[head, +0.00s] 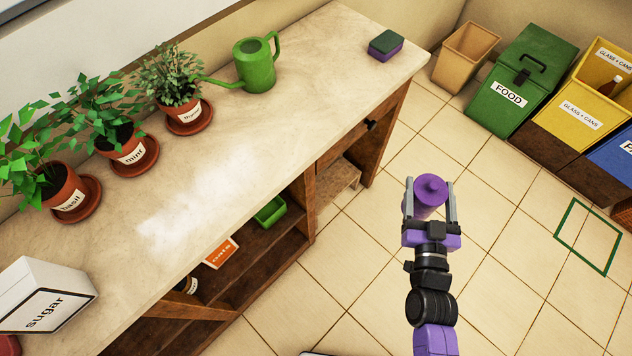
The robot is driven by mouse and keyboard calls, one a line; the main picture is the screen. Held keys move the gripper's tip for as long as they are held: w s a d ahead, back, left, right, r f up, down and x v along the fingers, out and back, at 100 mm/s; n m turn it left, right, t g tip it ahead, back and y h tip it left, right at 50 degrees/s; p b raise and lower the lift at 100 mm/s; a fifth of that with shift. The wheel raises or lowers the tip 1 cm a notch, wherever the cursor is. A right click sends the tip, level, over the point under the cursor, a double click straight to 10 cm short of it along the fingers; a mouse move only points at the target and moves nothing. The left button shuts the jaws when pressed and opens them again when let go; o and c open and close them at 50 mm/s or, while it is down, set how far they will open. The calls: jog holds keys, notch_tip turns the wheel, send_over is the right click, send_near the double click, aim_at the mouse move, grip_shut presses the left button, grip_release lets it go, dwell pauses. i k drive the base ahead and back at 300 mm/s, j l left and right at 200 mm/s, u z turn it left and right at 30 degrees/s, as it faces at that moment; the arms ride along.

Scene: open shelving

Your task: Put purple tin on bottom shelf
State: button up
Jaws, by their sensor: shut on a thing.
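The purple tin (431,191) is a purple cylinder with a small knob on top. My gripper (430,200) is shut on it, with one grey finger on each side. It holds the tin over the tiled floor, to the right of the counter and apart from it. The open shelving (304,222) is under the counter top. A lower board (338,182) shows in the opening at its right end. Much of the shelves' inside is hidden by the counter top.
A green tray (270,211), an oats box (221,252) and a dark jar stand on a shelf under the counter. Potted herbs, a green watering can (255,68), a sponge (385,45) and a sugar box (45,296) are on top. Bins (523,78) stand at the back right. Floor between is clear.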

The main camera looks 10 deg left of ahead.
aim_at(248, 275)
jog(key=i+l, duration=0.15)
jog(key=l, duration=0.2)
jog(key=i+l, duration=0.15)
jog(key=l, duration=0.2)
jog(key=i+l, duration=0.15)
jog(key=l, duration=0.15)
jog(key=i+l, duration=0.2)
jog(key=l, duration=0.15)
jog(key=i+l, duration=0.15)
jog(key=l, duration=0.2)
jog(key=i+l+u, duration=0.1)
jog(key=l, duration=0.25)
jog(key=l+u, duration=0.1)
jog(key=u, duration=0.4)
jog(key=i+l+u, duration=0.1)
jog(key=u, duration=0.4)
jog(key=l+u, duration=0.2)
jog(key=u, duration=1.1)
